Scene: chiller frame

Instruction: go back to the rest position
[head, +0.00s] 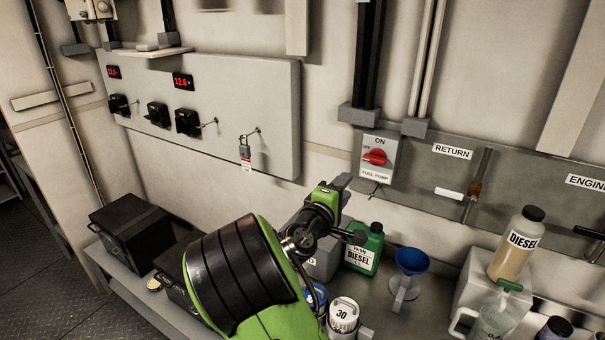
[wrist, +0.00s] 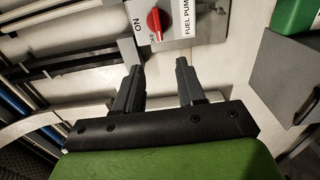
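My gripper (head: 343,182) is raised in front of the wall, left of and a little below the fuel pump switch (head: 375,157) in the head view. In the wrist view my gripper (wrist: 157,75) has its two dark fingers apart, with nothing between them. The switch's red knob (wrist: 154,24) shows just beyond the fingertips there, with no clear contact. The knob lies toward the OFF mark. My green and black arm covers part of the bench in the head view.
A panel (head: 215,90) with black switches and a hanging padlock (head: 244,147) is on the left wall. The bench holds a green diesel jug (head: 365,250), a blue funnel (head: 411,261), a white 30 container (head: 343,314) and a diesel bottle (head: 516,245). A black box (head: 130,235) stands left.

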